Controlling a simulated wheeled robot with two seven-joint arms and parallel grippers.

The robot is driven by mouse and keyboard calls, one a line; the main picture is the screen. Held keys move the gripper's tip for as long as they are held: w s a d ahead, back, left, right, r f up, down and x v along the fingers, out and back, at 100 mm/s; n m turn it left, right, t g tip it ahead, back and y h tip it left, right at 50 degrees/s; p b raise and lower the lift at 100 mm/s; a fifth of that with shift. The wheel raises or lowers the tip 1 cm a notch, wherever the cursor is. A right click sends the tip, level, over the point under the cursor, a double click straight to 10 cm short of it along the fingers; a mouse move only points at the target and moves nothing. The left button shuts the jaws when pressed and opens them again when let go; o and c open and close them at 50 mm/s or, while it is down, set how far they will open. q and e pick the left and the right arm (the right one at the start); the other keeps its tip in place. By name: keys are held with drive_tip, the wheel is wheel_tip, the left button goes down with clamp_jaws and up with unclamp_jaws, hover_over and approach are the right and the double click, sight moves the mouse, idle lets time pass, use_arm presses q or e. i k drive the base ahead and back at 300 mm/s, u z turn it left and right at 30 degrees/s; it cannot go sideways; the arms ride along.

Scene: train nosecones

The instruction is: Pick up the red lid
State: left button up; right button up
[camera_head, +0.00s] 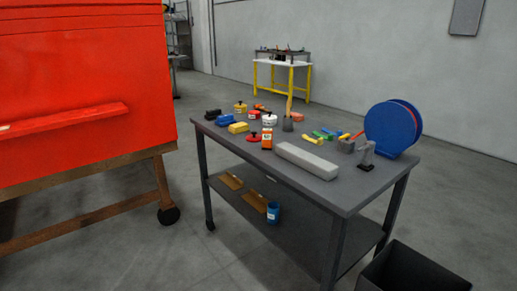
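A small red piece that looks like a lid with a raised knob (253,137) lies on the grey table (345,190), near its front left edge. It is just left of an orange-red can (267,139) with a pale label. A white can (269,119) and a yellow can (240,108) stand farther back, each with a small dark or red top. Other small red pieces lie near the white can, too small to tell apart. Neither of my grippers is in view.
A long grey block (306,160) lies along the front edge. A blue reel (391,128) stands at the right end. A large red panel on a wheeled wooden frame (85,85) is at left. A dark bin (415,272) stands at front right. Floor is open between panel and table.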

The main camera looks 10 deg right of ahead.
sight(254, 137)
drive_tip(key=u, duration=0.6)
drive_tip(key=i, duration=1.95)
drive_tip(key=z, duration=0.75)
